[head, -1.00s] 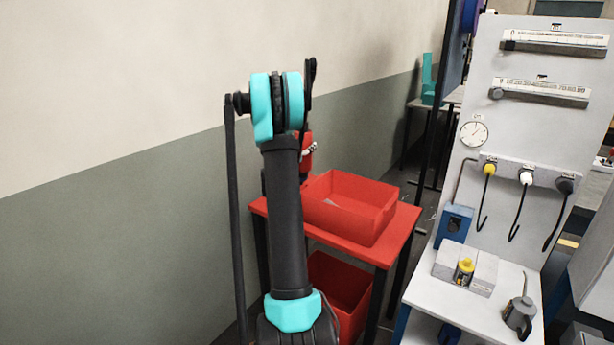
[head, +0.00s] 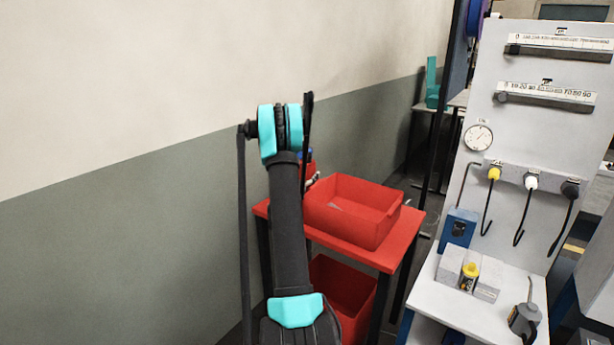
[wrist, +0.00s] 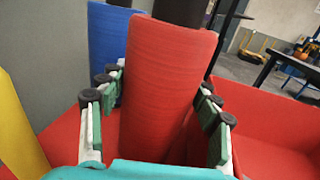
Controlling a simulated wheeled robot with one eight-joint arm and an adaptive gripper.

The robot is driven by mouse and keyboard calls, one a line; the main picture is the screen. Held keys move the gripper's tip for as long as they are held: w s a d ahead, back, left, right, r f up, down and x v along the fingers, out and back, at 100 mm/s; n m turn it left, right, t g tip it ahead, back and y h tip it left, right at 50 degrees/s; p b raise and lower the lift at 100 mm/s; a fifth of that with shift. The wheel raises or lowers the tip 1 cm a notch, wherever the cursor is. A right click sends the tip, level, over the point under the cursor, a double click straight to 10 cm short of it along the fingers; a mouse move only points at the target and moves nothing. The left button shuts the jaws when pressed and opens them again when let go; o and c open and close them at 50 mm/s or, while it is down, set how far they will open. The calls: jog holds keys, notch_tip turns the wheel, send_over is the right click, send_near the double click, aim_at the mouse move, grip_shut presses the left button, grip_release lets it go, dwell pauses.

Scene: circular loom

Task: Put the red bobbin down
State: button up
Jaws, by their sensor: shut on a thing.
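The red bobbin (wrist: 168,85) stands nearly upright between the fingers of my gripper (wrist: 158,98) in the wrist view. My gripper is shut on it, with padded fingers on both sides. The bobbin's lower end is hidden behind the teal gripper body, so I cannot tell whether it touches the red table (wrist: 75,135). In the head view my arm hides most of the gripper and bobbin; a small red patch of the bobbin (head: 309,169) shows beside the arm, left of the red bin.
A blue bobbin (wrist: 108,40) stands behind and left of the red one. A yellow bobbin (wrist: 18,125) is at the left edge. The red bin (head: 352,210) sits close on the right of the table (head: 385,255). The wall is close on the left.

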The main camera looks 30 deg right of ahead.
jog(key=o, duration=1.9)
jog(key=shift+f, duration=0.1)
jog(key=v, duration=1.2)
jog(key=shift+a, duration=0.1)
